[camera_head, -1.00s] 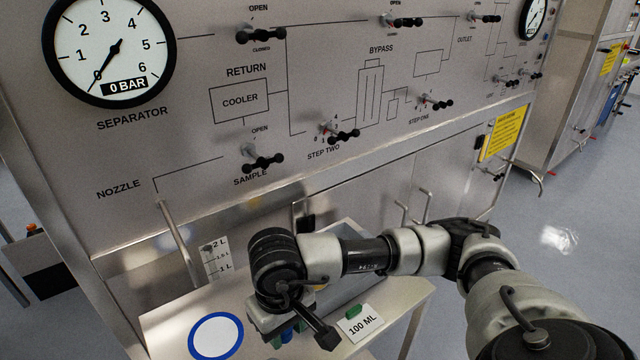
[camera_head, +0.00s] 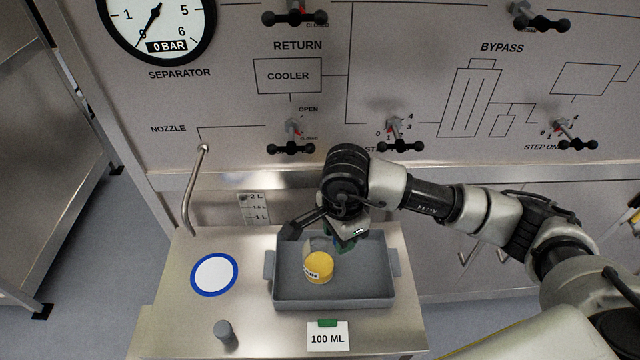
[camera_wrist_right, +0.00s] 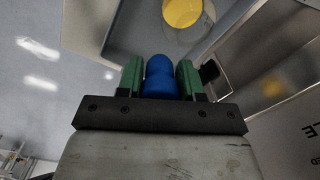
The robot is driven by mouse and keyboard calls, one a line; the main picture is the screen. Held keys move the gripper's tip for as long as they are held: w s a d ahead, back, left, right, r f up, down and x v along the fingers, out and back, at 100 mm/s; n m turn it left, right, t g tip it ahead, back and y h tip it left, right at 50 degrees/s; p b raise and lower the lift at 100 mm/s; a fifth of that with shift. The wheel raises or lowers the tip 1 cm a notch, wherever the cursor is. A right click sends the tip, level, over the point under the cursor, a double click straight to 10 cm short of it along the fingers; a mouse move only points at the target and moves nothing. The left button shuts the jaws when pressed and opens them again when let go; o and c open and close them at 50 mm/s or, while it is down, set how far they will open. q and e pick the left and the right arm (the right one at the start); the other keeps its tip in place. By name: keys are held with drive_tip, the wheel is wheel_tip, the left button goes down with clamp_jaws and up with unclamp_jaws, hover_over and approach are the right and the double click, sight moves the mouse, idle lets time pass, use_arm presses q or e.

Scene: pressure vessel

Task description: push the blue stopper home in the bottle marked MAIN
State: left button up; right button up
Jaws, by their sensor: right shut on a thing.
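My right gripper (camera_head: 342,240) is over the back part of a grey tray (camera_head: 340,302). In the right wrist view its green fingers (camera_wrist_right: 160,78) are shut on the blue stopper (camera_wrist_right: 160,80). In the head view the stopper is mostly hidden by the gripper. A clear bottle with yellow contents (camera_head: 320,267) stands in the tray, just left of and in front of the gripper. Its label is too small to read surely. The yellow contents (camera_wrist_right: 182,12) also show at the top of the right wrist view, apart from the stopper. My left gripper is not in view.
A blue-ringed white disc (camera_head: 214,275) lies on the table left of the tray. A small grey cylinder (camera_head: 225,332) stands near the front. A 100 ML card (camera_head: 327,337) is before the tray. A bent nozzle pipe (camera_head: 188,190) rises behind; the valve panel stands close at the back.

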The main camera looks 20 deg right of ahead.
use_arm(q)
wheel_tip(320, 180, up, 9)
drive_tip(key=p, duration=0.7)
drive_tip(key=shift+p, duration=0.35)
use_arm(e)
drive_tip(key=w+a+r+m, duration=0.3)
drive_tip(key=r+m, duration=0.2)
drive_tip(key=m, duration=1.1)
drive_tip(key=shift+w+r, duration=0.2)
drive_tip(key=shift+w, duration=0.1)
use_arm(q)
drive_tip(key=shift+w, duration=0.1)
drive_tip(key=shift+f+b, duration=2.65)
drive_tip(key=shift+b, duration=0.1)
use_arm(e)
drive_tip(key=shift+a+f, duration=0.1)
drive_tip(key=shift+f, duration=2.8)
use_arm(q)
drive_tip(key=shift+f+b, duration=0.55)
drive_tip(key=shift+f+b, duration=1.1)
use_arm(e)
drive_tip(key=shift+f, duration=1.15)
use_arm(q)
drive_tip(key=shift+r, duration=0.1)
use_arm(e)
drive_tip(key=o, duration=1)
